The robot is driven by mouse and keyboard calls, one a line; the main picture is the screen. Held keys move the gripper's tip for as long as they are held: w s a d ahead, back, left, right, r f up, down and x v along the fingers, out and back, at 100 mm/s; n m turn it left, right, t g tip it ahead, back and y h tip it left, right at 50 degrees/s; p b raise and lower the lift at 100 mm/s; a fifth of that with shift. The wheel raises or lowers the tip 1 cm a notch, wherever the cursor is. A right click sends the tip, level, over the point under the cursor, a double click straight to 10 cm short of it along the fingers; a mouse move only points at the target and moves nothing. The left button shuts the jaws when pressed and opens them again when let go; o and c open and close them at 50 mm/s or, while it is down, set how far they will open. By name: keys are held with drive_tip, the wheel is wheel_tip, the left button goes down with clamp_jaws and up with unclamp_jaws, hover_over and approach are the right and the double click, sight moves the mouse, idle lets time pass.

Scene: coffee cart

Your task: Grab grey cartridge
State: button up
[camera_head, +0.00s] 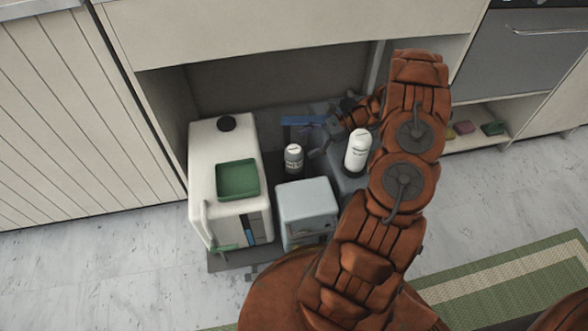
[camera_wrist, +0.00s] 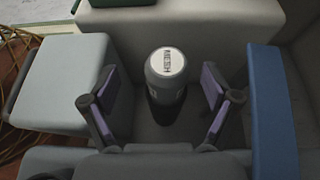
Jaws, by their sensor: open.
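The grey cartridge (camera_head: 293,160) has a pale lid and stands upright in the dark recess between the machines. In the wrist view the grey cartridge (camera_wrist: 166,68) is near the middle, its lid lettering facing up. My gripper (camera_wrist: 160,103) is open, with one purple-padded finger on each side of the cartridge's line in the picture. No contact with the cartridge shows.
A white bottle (camera_head: 357,152) stands to the right, near my arm. A white machine with a green tray (camera_head: 237,180) is at left, and a pale grey box (camera_head: 307,208) stands in front of the cartridge. A blue panel (camera_wrist: 272,110) is close to the right finger.

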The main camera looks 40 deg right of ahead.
sight(286, 153)
drive_tip(key=shift+d+f+m, duration=0.3)
drive_tip(key=shift+f, duration=0.55)
drive_tip(key=shift+w+a+f+t+b, duration=0.1)
drive_tip(key=shift+w+a+t+b, duration=0.1)
drive_tip(key=shift+t+b, duration=0.1)
drive_tip(key=shift+r+b+x, duration=0.2)
drive_tip(key=shift+b+x, duration=1.1)
drive_tip(key=shift+x, duration=2.25)
drive_tip(key=shift+w, duration=0.15)
clamp_jaws()
